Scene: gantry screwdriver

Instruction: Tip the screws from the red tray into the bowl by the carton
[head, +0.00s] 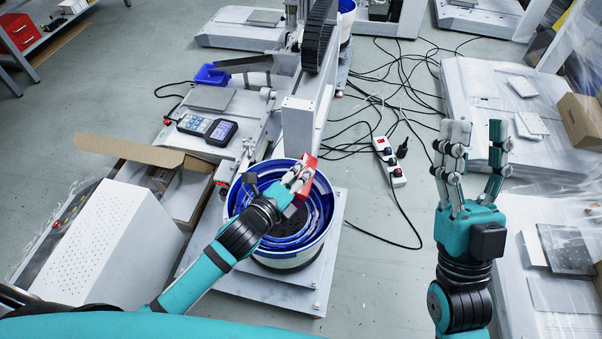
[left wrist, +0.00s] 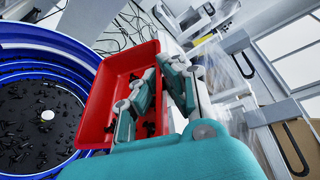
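The red tray (head: 309,172) is held by my left gripper (head: 297,178) above the bowl's right side and looks tilted. In the left wrist view, the red tray (left wrist: 98,102) has the gripper's fingers (left wrist: 155,95) over its right wall, and some dark screws lie inside near them. The bowl, blue inside and white outside (head: 285,262), stands on a pale plate. In the left wrist view the blue bowl (left wrist: 75,48) has many dark screws on its floor. The open carton (head: 185,193) is left of the bowl. My right gripper (head: 474,165) is open and empty.
A grey gantry machine (head: 298,125) rises behind the bowl. A power strip (head: 389,162) and loose black cables lie on the floor to the right. White benches line the right side.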

